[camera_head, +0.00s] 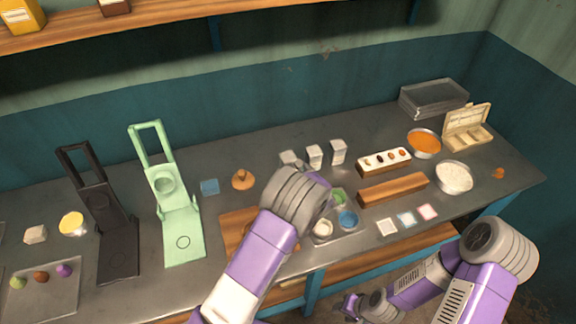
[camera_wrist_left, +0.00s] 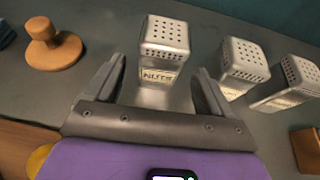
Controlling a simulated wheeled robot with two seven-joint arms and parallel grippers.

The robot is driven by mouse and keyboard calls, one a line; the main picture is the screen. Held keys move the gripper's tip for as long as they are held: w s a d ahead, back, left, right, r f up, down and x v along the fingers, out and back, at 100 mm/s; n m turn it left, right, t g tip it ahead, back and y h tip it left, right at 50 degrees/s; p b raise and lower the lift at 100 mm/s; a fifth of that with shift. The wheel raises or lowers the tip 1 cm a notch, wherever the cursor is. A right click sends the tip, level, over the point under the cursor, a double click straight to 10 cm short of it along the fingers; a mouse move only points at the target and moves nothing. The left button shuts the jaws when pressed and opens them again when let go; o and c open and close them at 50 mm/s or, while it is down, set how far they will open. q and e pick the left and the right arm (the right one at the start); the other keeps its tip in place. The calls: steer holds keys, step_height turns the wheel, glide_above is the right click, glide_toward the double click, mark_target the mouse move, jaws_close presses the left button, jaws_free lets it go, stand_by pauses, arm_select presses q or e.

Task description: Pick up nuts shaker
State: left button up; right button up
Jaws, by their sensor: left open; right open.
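The nuts shaker (camera_wrist_left: 160,52) is a silver metal shaker with a perforated top and a "NUTS" label. It stands upright between and just beyond the open fingers of my left gripper (camera_wrist_left: 158,72) in the left wrist view, not gripped. In the head view only the top of the nuts shaker (camera_head: 289,157) shows behind my left wrist, which hides the left fingers. My right gripper (camera_head: 361,305) hangs low near the bottom of the head view, open and away from the shakers.
Two similar shakers (camera_head: 315,156) (camera_head: 338,151) stand to the right of the nuts shaker. A wooden stamp-like tool (camera_head: 243,180) stands to its left. A tray with small bowls (camera_head: 346,220) lies in front, and wooden blocks (camera_head: 392,190) lie to the right.

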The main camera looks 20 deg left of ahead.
arm_select(q)
steer(key=x, duration=0.4)
steer(key=shift+w+a+f, duration=0.2)
steer(key=shift+w+f, duration=0.05)
steer(key=shift+f, duration=0.1)
steer(key=c, duration=1.1)
